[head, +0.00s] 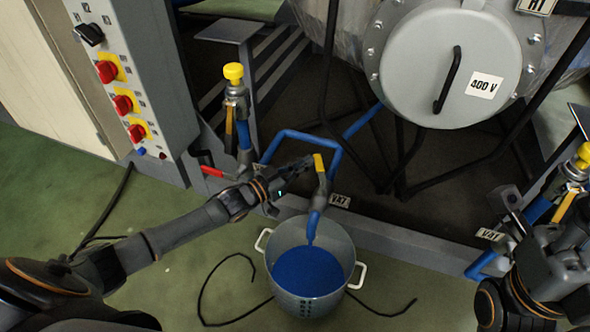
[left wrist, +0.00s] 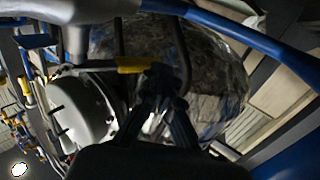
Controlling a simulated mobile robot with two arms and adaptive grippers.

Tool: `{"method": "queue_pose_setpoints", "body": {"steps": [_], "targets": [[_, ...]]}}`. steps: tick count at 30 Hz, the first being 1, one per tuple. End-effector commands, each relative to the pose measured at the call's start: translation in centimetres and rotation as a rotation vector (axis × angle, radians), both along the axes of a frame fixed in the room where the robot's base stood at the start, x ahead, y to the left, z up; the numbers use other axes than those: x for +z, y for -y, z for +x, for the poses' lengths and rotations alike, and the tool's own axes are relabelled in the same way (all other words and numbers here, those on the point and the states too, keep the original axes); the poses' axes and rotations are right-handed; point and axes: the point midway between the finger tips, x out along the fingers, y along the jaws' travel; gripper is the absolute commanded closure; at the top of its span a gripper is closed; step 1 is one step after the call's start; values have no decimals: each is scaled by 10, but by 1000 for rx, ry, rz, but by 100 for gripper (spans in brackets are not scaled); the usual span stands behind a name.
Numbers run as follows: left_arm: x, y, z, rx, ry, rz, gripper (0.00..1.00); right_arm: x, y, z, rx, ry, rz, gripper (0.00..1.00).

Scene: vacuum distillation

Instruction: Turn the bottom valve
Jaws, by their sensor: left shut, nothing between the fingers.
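The bottom valve has a small yellow-tipped handle (head: 319,163) on a blue pipe above a metal pot (head: 310,272). Blue liquid (head: 308,268) is in the pot, directly under the pipe's outlet. My left gripper (head: 304,166) is shut and empty, its tips right beside the handle; I cannot tell whether they touch. In the left wrist view the yellow handle (left wrist: 138,64) lies just beyond the closed fingertips (left wrist: 160,75). My right arm is at the right edge of the head view; its gripper's fingers cannot be made out clearly.
A control panel (head: 125,75) with red knobs stands at the left. A yellow-capped valve (head: 234,85) rises behind my left arm. A large round vessel lid (head: 450,65) marked 400 V is at the back. Black hoses lie on the green floor around the pot.

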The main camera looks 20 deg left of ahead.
Motion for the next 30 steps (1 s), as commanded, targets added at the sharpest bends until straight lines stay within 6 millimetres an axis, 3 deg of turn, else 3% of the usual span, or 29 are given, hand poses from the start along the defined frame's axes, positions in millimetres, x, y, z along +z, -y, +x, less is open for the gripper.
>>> {"method": "queue_pose_setpoints", "body": {"steps": [12,30], "targets": [[1,15,18,0,0,0,100,-3,1,1,2,-32,5,60],[0,19,22,-1,0,-1,100,-7,1,2,3,-47,5,60]]}}
